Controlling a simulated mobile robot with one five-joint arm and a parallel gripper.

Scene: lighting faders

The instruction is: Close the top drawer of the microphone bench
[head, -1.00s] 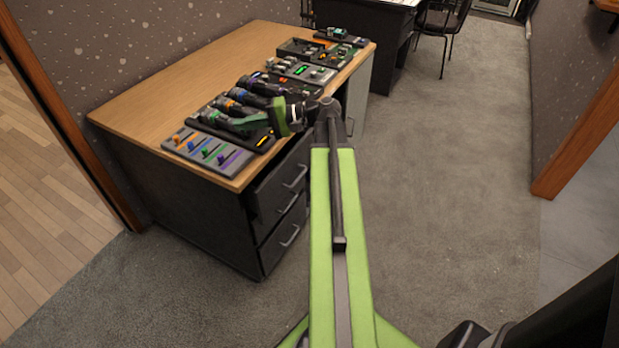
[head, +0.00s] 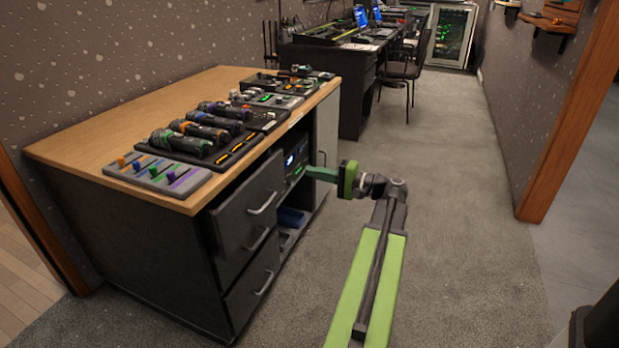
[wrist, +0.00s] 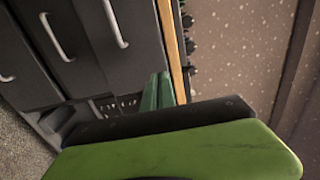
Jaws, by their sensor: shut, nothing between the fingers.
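The microphone bench (head: 110,120) has a wooden top and a stack of dark drawers at its near right end. The top drawer (head: 235,222) stands out from the drawers below, partly open. Its bar handle (head: 263,203) faces right. In the wrist view the top drawer (wrist: 103,42) lies tilted beside the wooden edge. My gripper (head: 312,172) is shut and empty, to the right of and beyond the top drawer, beside the bench's open shelf bay, pointing left. Its green fingers (wrist: 158,91) show in the wrist view; contact with the bench cannot be told.
Microphones (head: 205,130) and a fader panel (head: 158,173) lie on the bench top. The open bay (head: 292,215) holds equipment. Carpet (head: 460,230) is clear to the right. A dark desk (head: 350,75) and a chair (head: 400,75) stand farther back.

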